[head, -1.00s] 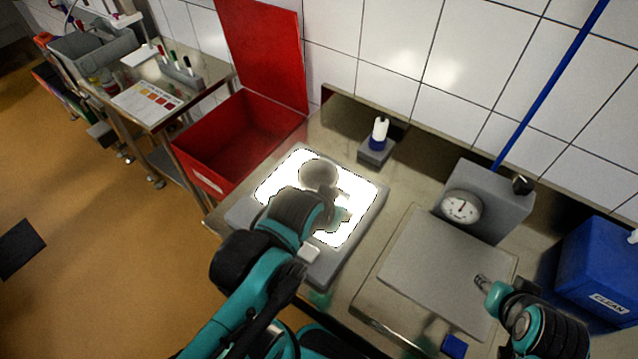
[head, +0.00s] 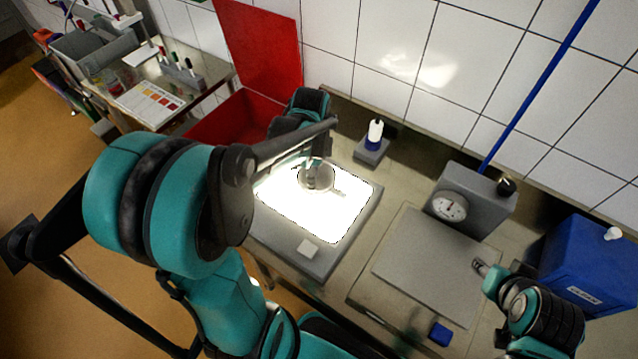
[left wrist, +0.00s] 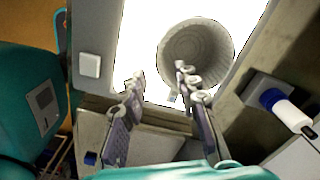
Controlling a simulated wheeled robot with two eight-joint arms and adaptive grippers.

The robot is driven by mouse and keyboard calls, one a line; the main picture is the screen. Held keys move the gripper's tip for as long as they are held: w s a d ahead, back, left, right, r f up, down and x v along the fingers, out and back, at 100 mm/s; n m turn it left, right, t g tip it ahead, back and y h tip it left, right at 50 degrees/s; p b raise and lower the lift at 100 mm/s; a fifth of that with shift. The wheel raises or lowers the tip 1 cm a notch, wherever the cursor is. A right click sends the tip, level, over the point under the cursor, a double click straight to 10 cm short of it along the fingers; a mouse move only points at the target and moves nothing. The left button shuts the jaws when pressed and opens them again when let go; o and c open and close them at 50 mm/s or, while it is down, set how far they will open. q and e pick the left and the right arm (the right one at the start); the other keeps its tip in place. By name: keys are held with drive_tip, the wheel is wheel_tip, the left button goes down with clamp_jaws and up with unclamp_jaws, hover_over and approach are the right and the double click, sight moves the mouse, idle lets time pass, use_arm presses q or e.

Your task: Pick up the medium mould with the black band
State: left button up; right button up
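A grey, round, open-topped mould (head: 316,180) stands on the bright light panel (head: 345,222). In the left wrist view the mould (left wrist: 208,50) shows its ribbed inner wall; I cannot make out a black band. My left gripper (head: 318,158) is over the panel, right by the mould. In the left wrist view its fingers (left wrist: 160,76) are apart with nothing between them; one fingertip overlaps the mould's near edge, and I cannot tell whether it touches. My right gripper (head: 481,267) is small, near the scale's plate (head: 430,265); its opening is unclear.
A red open-lidded crate (head: 225,120) stands behind left of the panel, partly hidden by my left arm. A white-and-blue bottle (head: 375,133) stands on a grey block behind the panel. The scale's dial box (head: 470,200) and a blue bin (head: 585,265) are at the right.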

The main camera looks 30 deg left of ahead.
use_arm(q)
drive_tip(key=b, duration=0.2)
hover_over(315, 203)
drive_tip(key=f, duration=0.7)
drive_tip(key=shift+w+a, duration=0.2)
drive_tip(key=shift+r, duration=0.1)
drive_tip(key=shift+c, duration=0.4)
clamp_jaws()
